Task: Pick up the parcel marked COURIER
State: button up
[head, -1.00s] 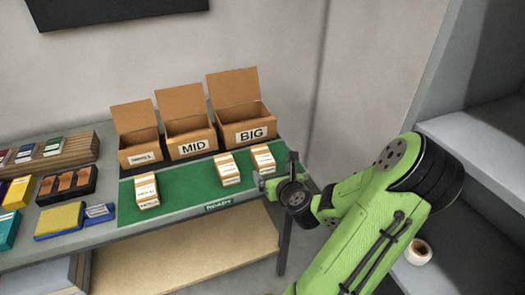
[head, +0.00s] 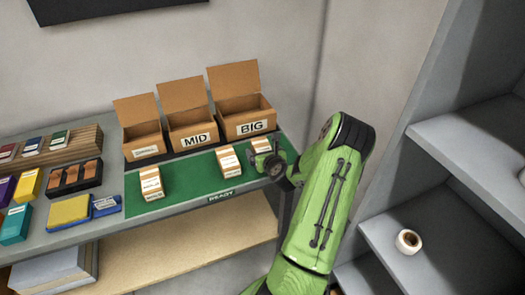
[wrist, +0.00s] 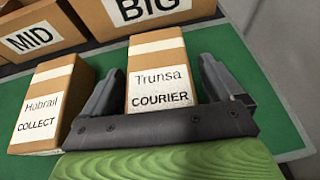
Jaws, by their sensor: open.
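The parcel marked COURIER (wrist: 158,65) is a brown box with a white label reading "Trunsa COURIER", upright on the green mat (wrist: 240,75). In the wrist view it shows between the two fingers of my open gripper (wrist: 160,88), which hides its lower part. In the head view this parcel (head: 262,145) is the rightmost on the mat, partly hidden behind my gripper (head: 268,160). A parcel labelled "Hubrail COLLECT" (wrist: 45,103) stands just left of the left finger; in the head view it is the middle parcel (head: 229,162). I cannot tell whether the fingers touch the COURIER parcel.
A third parcel (head: 151,184) stands at the mat's left. Behind the mat are open boxes, including MID (head: 194,140) and BIG (head: 251,127). Grey shelves (head: 450,150) stand at right, with a tape roll (head: 408,241). Office supplies crowd the table's left.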

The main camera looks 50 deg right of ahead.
jog(key=shift+c, duration=0.2)
jog(key=shift+r, duration=0.1)
jog(key=c, duration=1.2)
